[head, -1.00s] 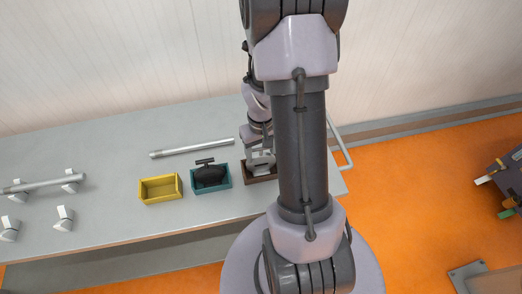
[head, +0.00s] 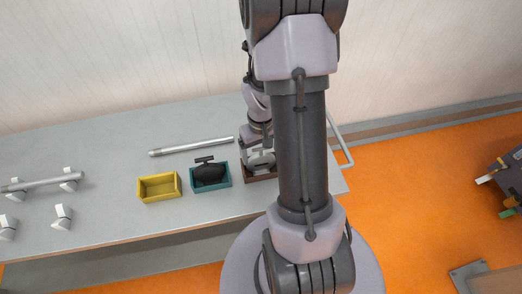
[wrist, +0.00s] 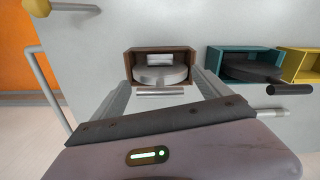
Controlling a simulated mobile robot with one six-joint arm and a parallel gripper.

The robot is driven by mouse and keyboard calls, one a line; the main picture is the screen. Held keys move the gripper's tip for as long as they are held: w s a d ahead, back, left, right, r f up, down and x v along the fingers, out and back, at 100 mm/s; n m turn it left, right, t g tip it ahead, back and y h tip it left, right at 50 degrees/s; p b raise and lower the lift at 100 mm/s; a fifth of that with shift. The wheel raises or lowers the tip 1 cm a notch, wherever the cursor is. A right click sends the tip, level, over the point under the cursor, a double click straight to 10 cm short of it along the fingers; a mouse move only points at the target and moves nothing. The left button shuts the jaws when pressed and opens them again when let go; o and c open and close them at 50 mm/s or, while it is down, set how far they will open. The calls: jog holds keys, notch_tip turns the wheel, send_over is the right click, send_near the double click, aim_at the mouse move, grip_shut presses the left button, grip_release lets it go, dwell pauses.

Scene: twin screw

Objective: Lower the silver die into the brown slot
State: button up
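The silver die (wrist: 160,76) is a round grey disc with a bar handle (wrist: 160,94). It sits in the brown slot (wrist: 128,66), a small open box, in the wrist view; how deep it rests is hard to tell. In the head view the brown slot (head: 262,178) is partly hidden by my arm. My gripper (wrist: 162,84) is open. Its fingers stand on either side of the handle, with narrow gaps showing at the bar's ends. In the head view my gripper (head: 259,158) is over the brown slot.
A teal box (head: 222,181) beside the slot holds a black die (head: 210,172). A yellow box (head: 160,198) is empty. A silver rod (head: 192,147) lies behind them, and another rod (head: 38,185) rests on white stands at left.

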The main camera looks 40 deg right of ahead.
notch_tip(320, 180, up, 17)
jog(key=p, duration=0.4)
jog(key=shift+r+p, duration=0.2)
jog(key=shift+p, duration=0.2)
